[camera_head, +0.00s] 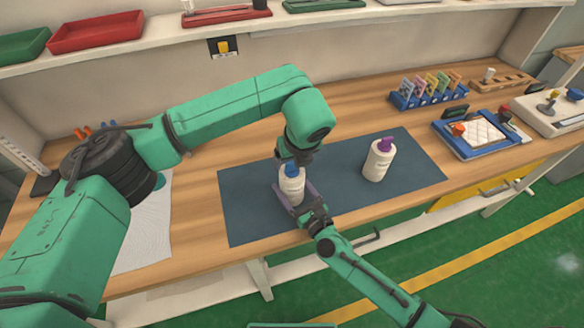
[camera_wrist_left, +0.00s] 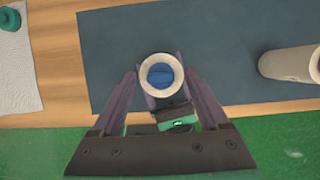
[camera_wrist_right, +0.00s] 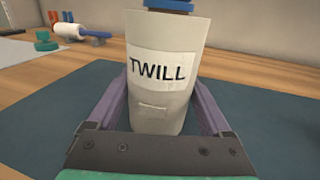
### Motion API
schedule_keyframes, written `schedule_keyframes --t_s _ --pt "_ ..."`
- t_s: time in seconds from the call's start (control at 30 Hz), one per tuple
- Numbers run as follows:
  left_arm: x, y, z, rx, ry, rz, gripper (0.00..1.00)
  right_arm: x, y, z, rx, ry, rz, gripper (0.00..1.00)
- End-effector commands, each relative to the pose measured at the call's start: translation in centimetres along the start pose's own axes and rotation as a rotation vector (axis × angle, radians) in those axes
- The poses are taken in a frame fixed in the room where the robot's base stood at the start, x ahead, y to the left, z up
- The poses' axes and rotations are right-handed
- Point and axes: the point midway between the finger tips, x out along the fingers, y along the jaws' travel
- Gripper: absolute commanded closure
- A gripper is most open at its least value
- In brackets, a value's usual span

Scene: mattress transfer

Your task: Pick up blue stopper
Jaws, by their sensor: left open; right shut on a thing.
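The blue stopper (camera_head: 291,171) sits on top of a white bottle (camera_head: 292,188), which stands upright on the dark blue mat (camera_head: 245,205). In the left wrist view the stopper (camera_wrist_left: 160,76) shows from above inside the bottle's pale round rim. My left gripper (camera_head: 293,158) is over the stopper, pointing down, with its fingers open on either side of it. In the right wrist view the bottle (camera_wrist_right: 165,90) carries a label reading TWILL, and the stopper (camera_wrist_right: 170,5) is cut off at the top. My right gripper (camera_head: 298,203) is shut around the bottle's lower body.
A second white bottle (camera_head: 378,164) with a purple stopper (camera_head: 386,144) stands to the right on the mat. A blue rack (camera_head: 428,98) and a blue tray (camera_head: 455,145) lie farther right. A white sheet (camera_head: 150,220) lies left. The mat's right end is clear.

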Motion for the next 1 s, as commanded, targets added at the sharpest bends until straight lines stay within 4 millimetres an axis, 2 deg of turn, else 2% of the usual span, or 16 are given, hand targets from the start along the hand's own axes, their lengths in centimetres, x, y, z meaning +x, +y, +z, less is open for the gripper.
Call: schedule_keyframes --t_s 0.17,0.2,0.4,0.63,0.73,1.0 --pt "0.2 0.0 0.0 0.0 0.0 -0.001 0.22 0.0 0.0 0.0 0.0 0.001 0.0 0.96" --pt "0.2 0.0 0.0 0.0 0.0 -0.001 0.26 0.0 0.0 0.0 0.0 0.001 0.0 0.96" --pt "0.1 0.0 0.0 0.0 0.0 -0.001 1.0 0.0 0.0 0.0 0.0 0.001 0.0 0.96" --pt "0.1 0.0 0.0 0.0 0.0 -0.001 1.0 0.0 0.0 0.0 0.0 0.0 0.0 0.96" --pt "-0.7 -0.1 0.4 0.0 -0.002 -0.002 1.0 0.0 0.0 0.0 0.0 0.0 0.0 0.96" --pt "-6.7 -0.1 2.9 0.001 -0.004 -0.004 1.0 0.0 0.0 0.0 0.0 0.0 0.0 0.96"
